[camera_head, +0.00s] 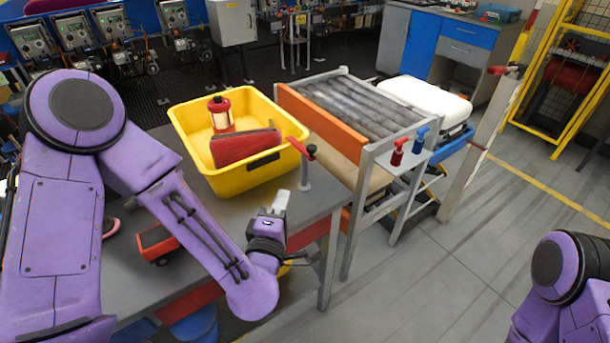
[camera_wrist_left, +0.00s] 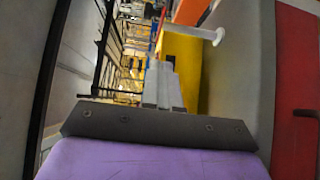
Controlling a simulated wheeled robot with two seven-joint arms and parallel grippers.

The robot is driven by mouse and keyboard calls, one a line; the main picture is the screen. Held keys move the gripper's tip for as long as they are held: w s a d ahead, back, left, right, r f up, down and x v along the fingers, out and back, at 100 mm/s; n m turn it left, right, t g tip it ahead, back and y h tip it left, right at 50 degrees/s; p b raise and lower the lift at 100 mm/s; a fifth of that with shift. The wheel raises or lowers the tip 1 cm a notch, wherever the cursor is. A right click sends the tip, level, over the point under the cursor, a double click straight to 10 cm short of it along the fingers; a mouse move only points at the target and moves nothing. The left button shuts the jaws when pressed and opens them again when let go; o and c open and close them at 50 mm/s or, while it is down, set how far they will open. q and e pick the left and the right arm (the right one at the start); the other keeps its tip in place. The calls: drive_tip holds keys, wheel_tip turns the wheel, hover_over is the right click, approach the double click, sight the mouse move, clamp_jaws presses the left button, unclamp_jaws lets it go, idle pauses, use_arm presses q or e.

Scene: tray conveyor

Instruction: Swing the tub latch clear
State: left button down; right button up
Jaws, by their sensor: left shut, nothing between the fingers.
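The yellow tub (camera_head: 258,168) stands on the grey table and holds a red case (camera_head: 245,147) and a red-and-cream canister (camera_head: 220,114). The latch is a red lever (camera_head: 299,147) with a dark pivot, on top of a short grey post (camera_head: 305,178) at the tub's right side. The lever reaches from the post toward the tub's rim. My left gripper (camera_head: 281,200) is shut and empty, in front of the tub and left of the post, apart from the lever. In the left wrist view its fingers (camera_wrist_left: 162,86) are together, with the tub (camera_wrist_left: 184,62) and post (camera_wrist_left: 195,32) beyond. My right gripper is out of view.
A roller conveyor (camera_head: 350,105) with an orange side panel (camera_head: 320,122) stands right of the tub. Its side shelf carries a red (camera_head: 398,152) and a blue bottle-like object (camera_head: 420,138). A red-orange toy-like block (camera_head: 156,243) lies on the table behind my left arm. Floor at right is clear.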

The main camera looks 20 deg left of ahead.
use_arm(q)
drive_tip(key=f+b, duration=0.1)
drive_tip(key=b, duration=0.1)
drive_tip(key=p, duration=0.2)
approach(307, 157)
drive_tip(key=w+a, duration=0.2)
drive_tip(key=a, duration=0.1)
drive_tip(key=w+d, duration=0.1)
drive_tip(key=w+d+p, duration=0.1)
drive_tip(key=w, duration=0.1)
drive_tip(key=shift+f, duration=0.1)
drive_tip(key=shift+w+d, duration=0.15)
drive_tip(key=shift+w, duration=0.05)
drive_tip(key=shift+w+f, duration=0.1)
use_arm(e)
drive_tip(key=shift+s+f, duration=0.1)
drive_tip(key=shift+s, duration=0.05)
use_arm(q)
drive_tip(key=shift+d, duration=0.15)
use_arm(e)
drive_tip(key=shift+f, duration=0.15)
use_arm(q)
drive_tip(key=shift+w+d+n+y+b, duration=0.1)
drive_tip(key=shift+d+n+y+b, duration=0.1)
drive_tip(key=shift+n+y+b, duration=0.3)
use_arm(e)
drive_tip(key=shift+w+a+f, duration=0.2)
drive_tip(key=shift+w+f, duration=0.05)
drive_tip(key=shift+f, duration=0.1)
